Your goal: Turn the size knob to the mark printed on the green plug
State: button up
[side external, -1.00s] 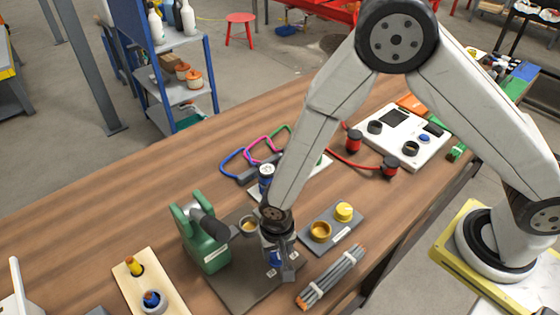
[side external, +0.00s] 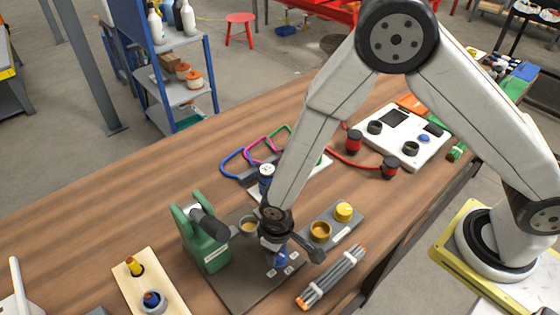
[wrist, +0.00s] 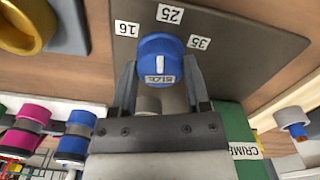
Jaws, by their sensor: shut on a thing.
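The blue size knob (wrist: 158,57) stands on a dark grey plate (wrist: 230,45) in the wrist view. White labels 16 (wrist: 127,29), 25 (wrist: 170,14) and 35 (wrist: 199,42) sit around its far side. My gripper (wrist: 160,75) has one finger on each side of the knob and is shut on it. The knob carries the word SIZE and a white mark; its exact pointing is unclear. In the side view my gripper (side external: 275,243) is over the plate, partly hiding the knob. A green loop (side external: 281,132) lies behind; I cannot make out a green plug or its print.
A green crimping tool (side external: 205,240) stands left of my gripper. A grey block with yellow round parts (side external: 343,211) is to the right, and a bundle of grey rods (side external: 333,277) lies in front. A wooden block (side external: 150,283) is at the left. The table's left back is clear.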

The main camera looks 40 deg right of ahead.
jog(key=n, duration=0.4)
jog(key=shift+n, duration=0.3)
jog(key=n, duration=0.5)
dwell(0.3)
jog(key=o, duration=1.3)
jog(key=shift+r, duration=0.2)
jog(key=shift+r, duration=3.75)
jog(key=s+d+r+m+t, duration=0.1)
jog(key=d+r+m, duration=0.2)
jog(key=d, duration=0.4)
jog(key=s+d+r+m, duration=0.1)
jog(key=d+r+m, duration=0.3)
jog(key=d+m, duration=0.2)
jog(key=s+d+r+m+t, duration=0.1)
jog(key=d+r+m, duration=0.2)
jog(key=d, duration=0.5)
jog(key=shift+s+d+r+m+t, duration=0.2)
jog(key=shift+d+m+t, duration=0.1)
jog(key=shift+m, duration=0.4)
